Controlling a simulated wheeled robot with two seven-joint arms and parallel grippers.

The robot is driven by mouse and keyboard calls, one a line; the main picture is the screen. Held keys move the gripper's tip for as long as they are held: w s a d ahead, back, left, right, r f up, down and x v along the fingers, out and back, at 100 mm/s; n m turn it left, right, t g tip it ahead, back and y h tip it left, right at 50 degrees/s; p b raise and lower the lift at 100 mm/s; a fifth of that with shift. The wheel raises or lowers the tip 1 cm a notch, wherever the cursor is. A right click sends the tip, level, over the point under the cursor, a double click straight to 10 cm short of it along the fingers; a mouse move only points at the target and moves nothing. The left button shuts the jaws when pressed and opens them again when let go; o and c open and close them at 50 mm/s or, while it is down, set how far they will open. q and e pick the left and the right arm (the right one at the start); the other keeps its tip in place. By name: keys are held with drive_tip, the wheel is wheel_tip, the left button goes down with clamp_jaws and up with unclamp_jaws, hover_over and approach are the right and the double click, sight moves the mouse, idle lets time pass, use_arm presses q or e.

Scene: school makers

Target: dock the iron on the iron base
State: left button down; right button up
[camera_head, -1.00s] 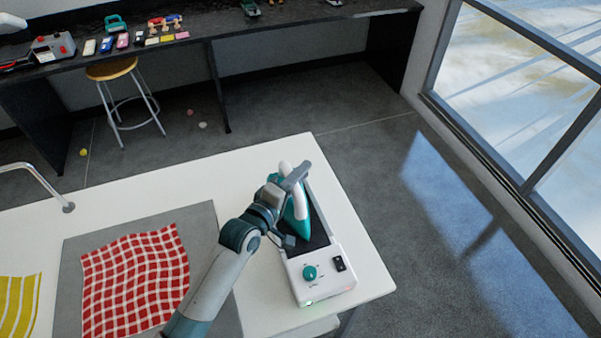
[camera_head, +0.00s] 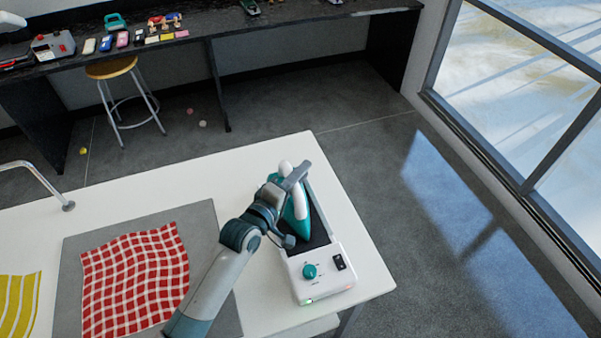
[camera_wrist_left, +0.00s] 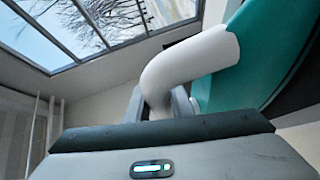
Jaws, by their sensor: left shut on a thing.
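The iron (camera_head: 299,212) is teal and white and stands over the dark plate of the iron base (camera_head: 327,275), near the right edge of the white table. The base is white, with a teal knob and a black switch at its front. My left gripper (camera_head: 296,176) is shut on the iron's white handle, which also shows in the left wrist view (camera_wrist_left: 190,62). The teal iron body (camera_wrist_left: 262,60) fills the right of that view. Whether the soleplate touches the base is hidden. My right gripper is not in view.
A red checked cloth (camera_head: 135,275) lies on a grey mat (camera_head: 207,225) left of my arm, with a yellow cloth (camera_head: 18,305) beyond it. A metal tube (camera_head: 45,180) stands at the table's left. A stool (camera_head: 112,68) and dark bench (camera_head: 290,22) stand behind.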

sight(294, 196)
use_arm(q)
drive_tip(key=shift+f, duration=0.2)
drive_tip(key=c, duration=1.8)
unclamp_jaws()
drive_tip(key=shift+c, duration=0.2)
drive_tip(key=shift+f, duration=0.2)
drive_tip(key=shift+p+v, duration=0.4)
drive_tip(key=shift+v, duration=0.6)
drive_tip(key=shift+p+v, duration=0.85)
drive_tip(key=shift+v, duration=0.8)
drive_tip(key=p+v, duration=0.2)
drive_tip(key=v, duration=0.3)
drive_tip(key=shift+s+a+r, duration=0.1)
drive_tip(key=shift+s+a, duration=0.15)
drive_tip(key=shift+s, duration=0.05)
drive_tip(key=shift+s, duration=0.15)
